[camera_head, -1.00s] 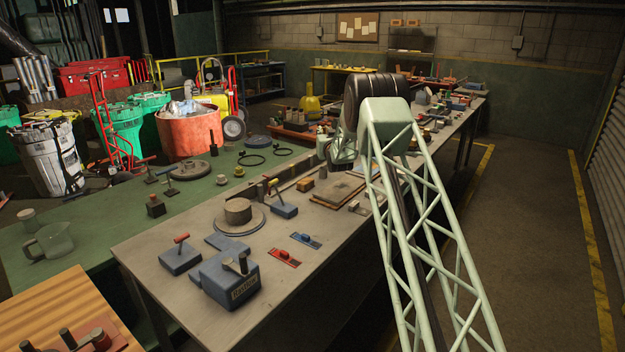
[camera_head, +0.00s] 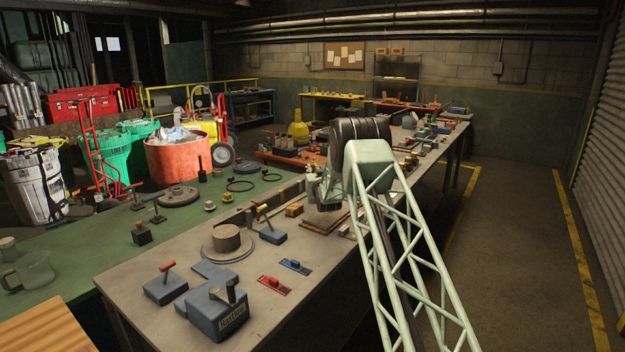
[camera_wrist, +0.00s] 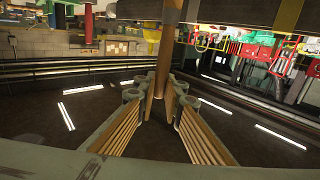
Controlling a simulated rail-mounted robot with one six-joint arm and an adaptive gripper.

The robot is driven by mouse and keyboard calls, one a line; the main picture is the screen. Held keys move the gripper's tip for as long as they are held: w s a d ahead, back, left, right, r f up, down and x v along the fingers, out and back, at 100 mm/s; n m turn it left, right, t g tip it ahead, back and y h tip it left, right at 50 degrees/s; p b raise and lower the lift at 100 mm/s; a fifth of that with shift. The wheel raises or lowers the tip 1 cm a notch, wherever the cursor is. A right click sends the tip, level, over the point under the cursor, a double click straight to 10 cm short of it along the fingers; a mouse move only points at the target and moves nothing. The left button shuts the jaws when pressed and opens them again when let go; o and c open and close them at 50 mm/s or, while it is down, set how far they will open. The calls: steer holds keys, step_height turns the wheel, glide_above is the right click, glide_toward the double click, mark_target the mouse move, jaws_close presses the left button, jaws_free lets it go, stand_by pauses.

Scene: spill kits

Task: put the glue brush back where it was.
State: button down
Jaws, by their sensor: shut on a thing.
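My gripper (camera_wrist: 160,92) is shut on a brown, rod-like handle, which I take to be the glue brush (camera_wrist: 167,48), in the wrist view. In the head view my wrist (camera_head: 322,188) is above the far half of the long grey workbench (camera_head: 130,262), and the fingers and brush cannot be made out there. I cannot tell which spot on the bench is the brush's own.
A blue-grey box (camera_head: 217,313), a round block on a disc (camera_head: 227,240) and red (camera_head: 274,285) and blue (camera_head: 295,267) tools lie on the near bench. A wooden-framed board (camera_head: 325,222) lies below my wrist. The floor aisle on the right (camera_head: 510,270) is clear.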

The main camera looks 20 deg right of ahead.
stand_by(0.3)
steer(key=shift+f+b, duration=0.35)
steer(key=shift+f, duration=1.75)
steer(key=c, duration=2.7)
jaws_free()
steer(key=shift+r, duration=0.25)
steer(key=shift+p+v, duration=0.8)
steer(key=shift+v, duration=5.2)
steer(key=shift+f, duration=0.1)
